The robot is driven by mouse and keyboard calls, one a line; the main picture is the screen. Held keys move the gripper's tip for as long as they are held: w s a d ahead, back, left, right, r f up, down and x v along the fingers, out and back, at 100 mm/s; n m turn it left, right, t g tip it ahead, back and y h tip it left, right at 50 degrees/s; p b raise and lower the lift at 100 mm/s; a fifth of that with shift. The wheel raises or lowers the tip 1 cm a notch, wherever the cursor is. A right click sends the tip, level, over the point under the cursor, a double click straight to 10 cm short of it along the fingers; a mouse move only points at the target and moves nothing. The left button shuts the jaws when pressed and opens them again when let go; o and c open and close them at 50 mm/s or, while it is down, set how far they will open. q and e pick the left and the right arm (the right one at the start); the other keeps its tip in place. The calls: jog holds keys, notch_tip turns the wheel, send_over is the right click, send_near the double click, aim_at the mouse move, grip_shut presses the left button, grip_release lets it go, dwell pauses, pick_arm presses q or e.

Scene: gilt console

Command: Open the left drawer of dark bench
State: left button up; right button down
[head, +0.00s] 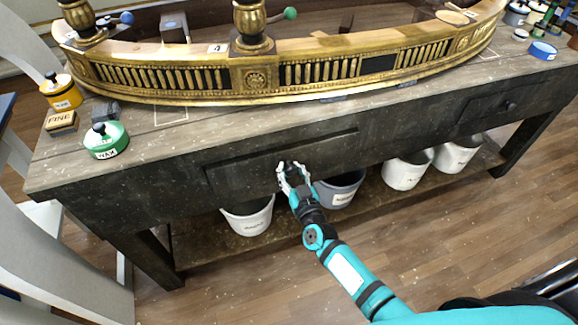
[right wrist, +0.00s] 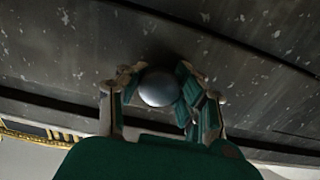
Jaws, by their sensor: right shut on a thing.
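The dark bench (head: 150,170) spans the head view. Its left drawer (head: 240,171) is a long dark front set below the bench top, and it looks flush with the bench face. My right gripper (head: 289,170) reaches up to the middle of this drawer front and covers its knob in the head view. In the right wrist view, a round grey knob (right wrist: 160,88) sits between the two fingers, against the speckled dark drawer front (right wrist: 150,40). My right gripper is shut on the knob. My left gripper is not in view.
A right drawer (head: 495,106) with its own knob is at the right. White buckets (head: 250,217) stand on the lower shelf under the bench. A curved gilt piece (head: 300,75), a green wax tin (head: 107,140) and a yellow tin (head: 61,92) stand on top. Floor in front is clear.

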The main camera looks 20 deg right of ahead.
jog(key=s+d+p, duration=0.1)
jog(key=s+p, duration=0.6)
jog(key=s, duration=2)
jog(key=shift+s, duration=0.2)
jog(key=c, duration=0.9)
grip_release()
jog(key=shift+o, duration=0.2)
jog(key=s, duration=1.2)
jog(key=shift+d, duration=0.2)
